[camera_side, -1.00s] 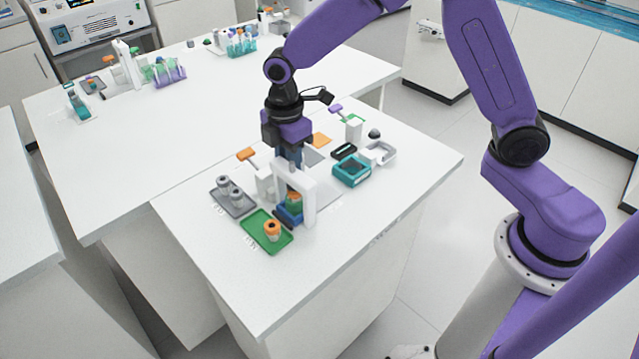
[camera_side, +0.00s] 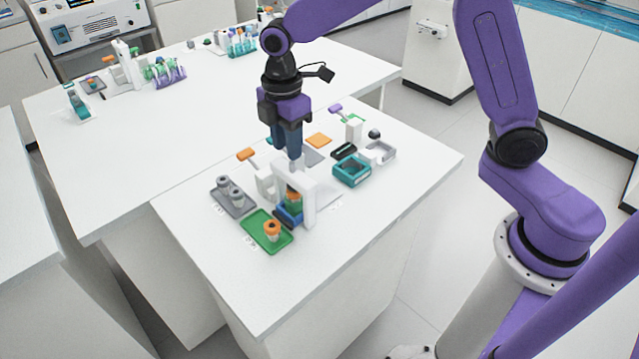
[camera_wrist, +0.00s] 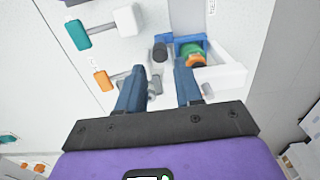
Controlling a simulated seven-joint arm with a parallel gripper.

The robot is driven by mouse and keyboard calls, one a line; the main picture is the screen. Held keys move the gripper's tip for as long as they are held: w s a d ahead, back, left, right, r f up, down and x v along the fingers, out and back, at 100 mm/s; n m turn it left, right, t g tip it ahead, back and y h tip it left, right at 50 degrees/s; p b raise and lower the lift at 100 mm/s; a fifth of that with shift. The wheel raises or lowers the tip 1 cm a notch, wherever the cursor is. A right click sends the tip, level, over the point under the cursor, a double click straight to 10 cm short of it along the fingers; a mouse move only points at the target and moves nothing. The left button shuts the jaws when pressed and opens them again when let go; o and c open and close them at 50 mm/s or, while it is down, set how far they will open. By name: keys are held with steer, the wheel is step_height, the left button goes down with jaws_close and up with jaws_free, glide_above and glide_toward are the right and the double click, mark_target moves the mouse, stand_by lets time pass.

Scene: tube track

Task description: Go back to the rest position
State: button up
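My gripper (camera_side: 290,152) hangs above the white arch-shaped stand (camera_side: 309,197), its fingers pointing down. In the wrist view my gripper (camera_wrist: 158,68) shows two blue fingers apart, with nothing visibly clamped between them. A green and orange tube (camera_side: 294,200) stands in a blue holder (camera_side: 288,217) under the arch. The tube also shows in the wrist view (camera_wrist: 194,55), beyond the right finger. A grey and dark part (camera_wrist: 158,52) shows past the gap between the fingers.
A green tray (camera_side: 262,240) with an orange-topped tube (camera_side: 272,230) and a grey tray (camera_side: 238,210) with grey pieces lie in front. An orange-handled lever (camera_side: 246,155) stands left of the arch. A teal box (camera_side: 351,171) sits to the right. The front tabletop is clear.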

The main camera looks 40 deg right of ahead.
steer(key=shift+r, duration=0.2)
steer(key=shift+s, duration=0.1)
steer(key=s+d+r+m, duration=0.1)
steer(key=s+d, duration=0.3)
steer(key=s, duration=0.5)
steer(key=s+d+m, duration=0.2)
steer(key=s+d, duration=0.2)
steer(key=s, duration=0.6)
steer(key=s+d+r+m, duration=0.1)
steer(key=s+d, duration=0.3)
steer(key=s, duration=0.5)
steer(key=shift+s+d+r+m, duration=0.15)
steer(key=shift+s+r+m, duration=0.2)
steer(key=shift+m, duration=0.35)
